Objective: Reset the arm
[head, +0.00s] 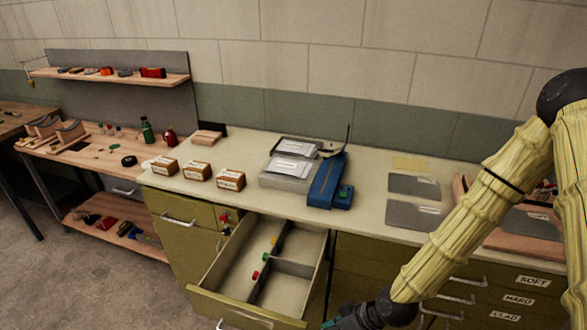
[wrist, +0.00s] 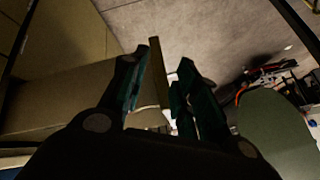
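My arm (head: 470,230), in a ribbed yellow sleeve, reaches down across the right side of the head view. My dark gripper (head: 345,320) is at the bottom edge there, partly cut off, just right of the open drawer's front. In the wrist view my gripper (wrist: 166,75) has its two fingers apart, with nothing clearly held between them. A thin upright edge, which looks like the drawer front (wrist: 158,60), shows behind the gap; I cannot tell whether the fingers touch it.
The open drawer (head: 225,265) holds small red, green and yellow items. The counter (head: 365,225) carries labelled boxes (head: 197,171), a grey tray (head: 290,180), a blue device (head: 325,185) and grey sheets (head: 412,215). Labelled drawers (head: 520,300) lie below right. A workbench (head: 95,165) stands left.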

